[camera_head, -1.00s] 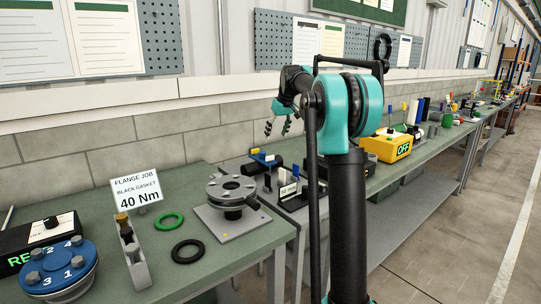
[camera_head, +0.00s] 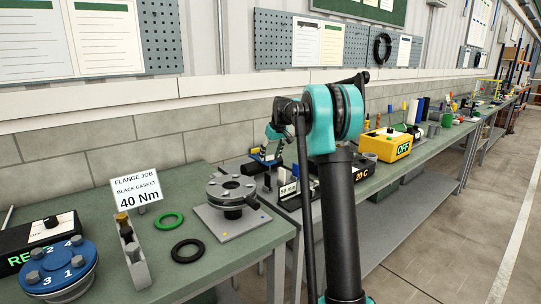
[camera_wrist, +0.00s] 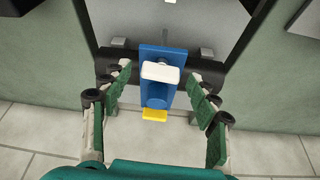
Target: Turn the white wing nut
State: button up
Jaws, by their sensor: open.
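The white wing nut (camera_wrist: 161,72) is a pale, rounded bar across a blue fixture (camera_wrist: 152,52) in the wrist view. A yellow wing nut (camera_wrist: 155,114) sits at the lower end of the same blue fixture. My gripper (camera_wrist: 159,80) is open, with its green-padded fingers spread to the left and right of the white wing nut. I see clear space between the fingers and the nut.
A dark bar (camera_wrist: 205,79) lies crosswise by the fixture, over a grey plate. In the head view, a card holder marked 50 mm (camera_head: 288,188) stands in front. A flange on a grey plate (camera_head: 205,222) and a yellow OFF box (camera_head: 390,146) stand on either side.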

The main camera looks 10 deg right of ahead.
jog(key=shift+c, duration=0.2)
jog(key=c, duration=1.1)
jog(key=shift+m, duration=0.3)
jog(key=m, duration=0.2)
jog(key=m+h, duration=0.1)
jog(key=shift+a+m+t+h, duration=0.2)
jog(key=shift+m+t+h, duration=0.1)
jog(key=shift+m, duration=0.1)
jog(key=m+h, duration=0.1)
jog(key=m, duration=0.2)
jog(key=shift+m, duration=0.3)
jog(key=m+g+h, duration=0.1)
jog(key=m+h, duration=0.1)
jog(key=m, duration=0.2)
jog(key=shift+a, duration=0.15)
jog(key=shift+w+m+g+h, duration=0.1)
jog(key=shift+m+g+h, duration=0.4)
jog(key=shift+m, duration=1.4)
